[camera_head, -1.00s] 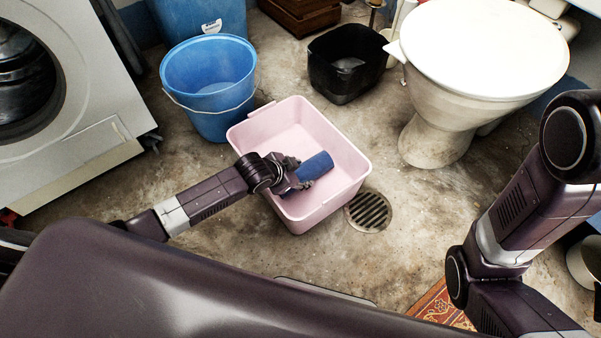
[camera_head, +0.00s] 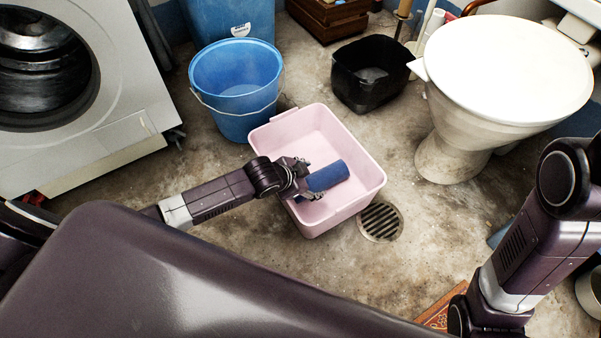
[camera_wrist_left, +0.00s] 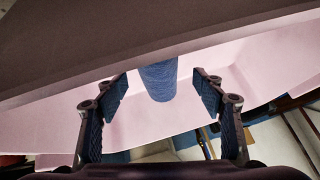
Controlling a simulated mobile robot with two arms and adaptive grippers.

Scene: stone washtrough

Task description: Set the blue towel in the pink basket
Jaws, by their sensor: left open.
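The blue towel (camera_head: 330,176) is a rolled cylinder lying inside the pink basket (camera_head: 356,198), toward its near side. It also shows in the left wrist view (camera_wrist_left: 158,82), between and beyond the fingertips. My left gripper (camera_head: 308,182) is at the towel's left end, over the basket's near-left side. In the left wrist view its two fingers (camera_wrist_left: 160,96) are spread apart, with gaps on both sides of the towel. Whether the towel lies flat on the basket floor is hard to tell. My right gripper is out of view; only arm links show at the right.
A blue bucket (camera_head: 236,85) stands behind the basket at left, and a black bin (camera_head: 370,88) behind it at right. A floor drain (camera_head: 380,222) lies beside the basket. The toilet (camera_head: 465,120) is at right and a washing machine (camera_head: 115,140) at left.

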